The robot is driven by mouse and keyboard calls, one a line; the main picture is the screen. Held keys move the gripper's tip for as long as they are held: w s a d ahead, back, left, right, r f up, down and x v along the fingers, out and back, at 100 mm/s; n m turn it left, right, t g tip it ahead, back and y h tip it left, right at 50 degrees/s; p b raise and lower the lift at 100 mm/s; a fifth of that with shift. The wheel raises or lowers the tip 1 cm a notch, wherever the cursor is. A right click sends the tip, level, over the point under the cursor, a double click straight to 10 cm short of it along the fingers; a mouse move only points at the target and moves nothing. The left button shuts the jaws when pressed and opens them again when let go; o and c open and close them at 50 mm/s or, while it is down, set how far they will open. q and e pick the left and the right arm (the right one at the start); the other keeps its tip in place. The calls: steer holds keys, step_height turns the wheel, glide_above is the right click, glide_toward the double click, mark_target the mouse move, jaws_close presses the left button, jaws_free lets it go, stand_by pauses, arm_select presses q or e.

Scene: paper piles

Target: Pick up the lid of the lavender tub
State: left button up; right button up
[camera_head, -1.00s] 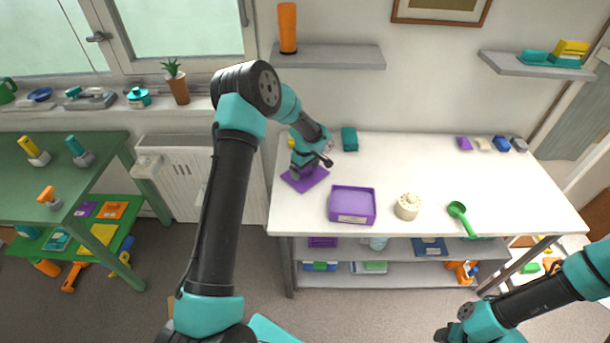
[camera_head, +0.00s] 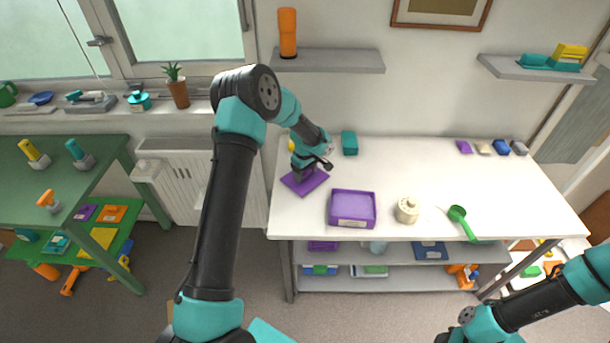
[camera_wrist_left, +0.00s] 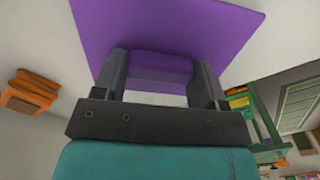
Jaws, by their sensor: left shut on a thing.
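The lid is a flat purple square (camera_head: 312,184) at the left end of the white table, left of its tub; I cannot tell whether it touches the table. My left gripper (camera_head: 304,168) comes down over it from above. In the left wrist view, its two dark fingers (camera_wrist_left: 160,72) are shut on the raised purple handle of the lid (camera_wrist_left: 165,28). The lavender tub (camera_head: 353,224) is a shallow square box with a pale label, open at the top. My right gripper (camera_head: 457,330) is low at the bottom right, off the table, its fingers unclear.
A cream round pot (camera_head: 407,211) and a green scoop (camera_head: 462,221) stand right of the tub. A teal block (camera_head: 349,143) is at the table's back left, and several small blocks at the back right. The table's middle is clear.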

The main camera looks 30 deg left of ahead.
mark_target(305, 173)
arm_select(q)
step_height(305, 173, up, 10)
stand_by(0.5)
steer(key=shift+f, duration=0.1)
steer(key=s+d+r+m, duration=0.1)
steer(key=s+d+m, duration=0.2)
steer(key=d, duration=0.8)
steer(key=s+d+r+m, duration=0.2)
steer(key=d+m, duration=0.5)
steer(key=d, duration=0.4)
steer(key=shift+s, duration=0.55)
steer(key=shift+f, duration=0.1)
step_height(305, 173, down, 6)
steer(key=shift+f, duration=0.3)
stand_by(1.3)
